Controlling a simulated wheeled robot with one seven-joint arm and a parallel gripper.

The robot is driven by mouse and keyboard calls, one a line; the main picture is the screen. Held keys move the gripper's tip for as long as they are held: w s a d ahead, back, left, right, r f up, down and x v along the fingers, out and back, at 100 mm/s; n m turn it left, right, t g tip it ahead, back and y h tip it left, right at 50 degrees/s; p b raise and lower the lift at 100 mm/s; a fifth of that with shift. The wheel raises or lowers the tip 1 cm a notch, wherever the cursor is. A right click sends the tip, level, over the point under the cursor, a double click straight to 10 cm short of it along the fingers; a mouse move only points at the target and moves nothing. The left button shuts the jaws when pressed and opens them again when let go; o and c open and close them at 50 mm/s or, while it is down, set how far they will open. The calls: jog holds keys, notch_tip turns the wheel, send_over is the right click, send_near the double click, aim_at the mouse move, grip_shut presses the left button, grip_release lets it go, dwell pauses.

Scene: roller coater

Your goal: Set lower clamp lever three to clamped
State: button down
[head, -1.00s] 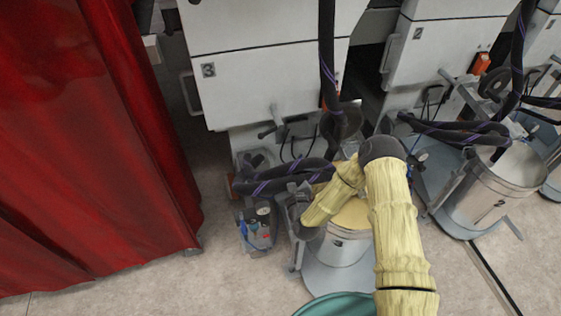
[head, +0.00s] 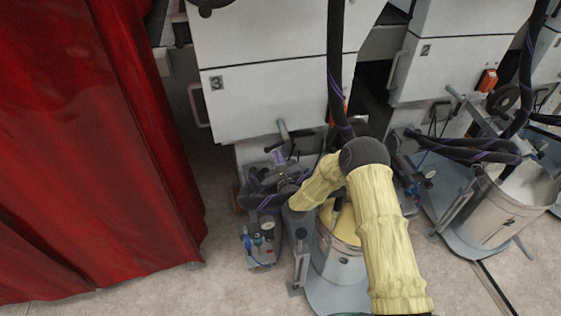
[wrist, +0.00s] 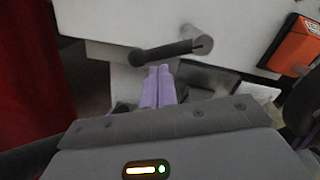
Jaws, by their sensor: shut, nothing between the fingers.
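The lower clamp lever of unit three is a dark bar handle on the front of the white cabinet, below the panel marked 3. In the head view the lever (head: 283,131) lies just above my gripper. In the wrist view the lever (wrist: 172,52) runs nearly level, its right end slightly higher. My gripper (head: 279,157) points toward it from below. Its purple fingers (wrist: 158,72) are shut together and empty, with the tips just under the bar. I cannot tell whether they touch it.
The white cabinet (head: 265,97) stands behind the lever. A black hose (head: 336,70) hangs right of it. A bucket (head: 336,253) stands under my arm, and a small gauge unit (head: 259,243) is left of it. A red curtain (head: 90,150) closes the left side. An orange box (wrist: 298,45) is at right.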

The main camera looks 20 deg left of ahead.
jog(key=shift+f+m, duration=0.1)
jog(key=shift+m, duration=0.2)
jog(key=m, duration=0.1)
jog(key=r+m+b, duration=0.1)
jog(key=a+m+b, duration=0.1)
jog(key=shift+s+r, duration=0.25)
dwell(0.3)
jog(key=shift+f, duration=0.1)
jog(key=s+d+f+b, duration=0.1)
jog(key=s+d+f, duration=0.3)
jog(key=s+d, duration=0.2)
jog(key=s, duration=0.2)
jog(key=shift+s+d+b, duration=0.25)
jog(key=shift+s+b, duration=0.05)
jog(key=shift+s, duration=0.1)
dwell(0.6)
